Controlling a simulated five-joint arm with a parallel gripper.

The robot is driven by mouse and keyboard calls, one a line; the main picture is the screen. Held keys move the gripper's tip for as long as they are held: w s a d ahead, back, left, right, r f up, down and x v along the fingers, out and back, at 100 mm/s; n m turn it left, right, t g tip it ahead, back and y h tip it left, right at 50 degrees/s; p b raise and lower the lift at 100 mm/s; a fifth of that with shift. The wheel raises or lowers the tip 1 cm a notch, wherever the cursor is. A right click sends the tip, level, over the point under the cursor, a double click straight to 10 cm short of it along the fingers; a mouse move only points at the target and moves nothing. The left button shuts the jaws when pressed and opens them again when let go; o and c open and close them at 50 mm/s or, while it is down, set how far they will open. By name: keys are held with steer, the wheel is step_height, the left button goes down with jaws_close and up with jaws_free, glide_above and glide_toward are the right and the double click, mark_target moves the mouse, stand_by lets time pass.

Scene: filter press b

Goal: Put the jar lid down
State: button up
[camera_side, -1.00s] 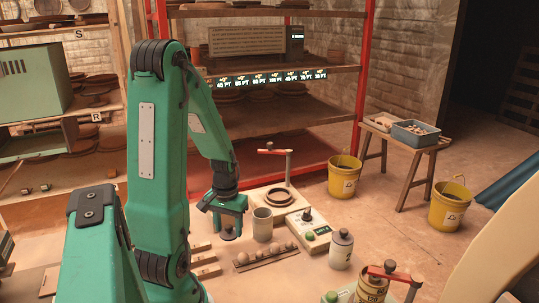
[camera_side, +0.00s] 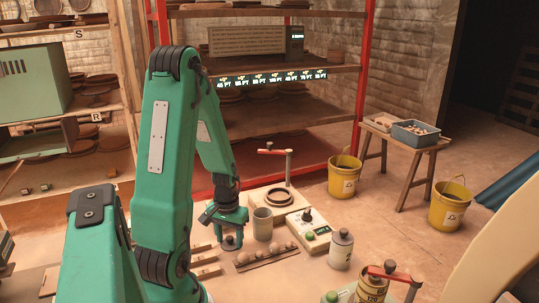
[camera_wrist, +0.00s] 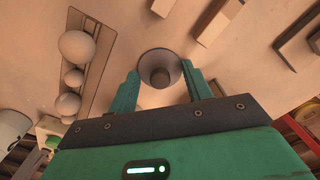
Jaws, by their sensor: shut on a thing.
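The jar lid (camera_wrist: 160,68) is a grey round piece with a brownish knob-like middle, seen between my fingers in the wrist view. My gripper (camera_wrist: 163,88) is shut on it, with one green finger at each side. In the side view my gripper (camera_side: 228,220) points down at the bench, left of an open grey cup (camera_side: 262,224). The lid (camera_side: 230,243) shows there as a small dark shape under the fingers, low over the bench. I cannot tell whether it touches the surface.
A wooden rack with several round balls (camera_side: 267,257) lies just right of the lid. Wooden blocks (camera_side: 205,258) lie to the left. A labelled jar (camera_side: 342,250) stands further right.

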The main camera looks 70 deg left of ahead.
mark_target(230, 237)
steer(key=o, duration=0.9)
steer(key=shift+o, duration=0.2)
steer(key=shift+r, duration=0.1)
step_height(230, 237, up, 12)
stand_by(0.4)
stand_by(0.5)
steer(key=w+d+r+m+t, duration=0.2)
steer(key=d+r+m, duration=0.2)
steer(key=d, duration=0.7)
steer(key=w+d+r+m+t, duration=0.2)
steer(key=d+r+m, duration=0.3)
steer(key=d+r, duration=0.3)
steer(key=shift+d+t, duration=0.8)
steer(key=shift+d, duration=0.65)
steer(key=shift+r, duration=0.1)
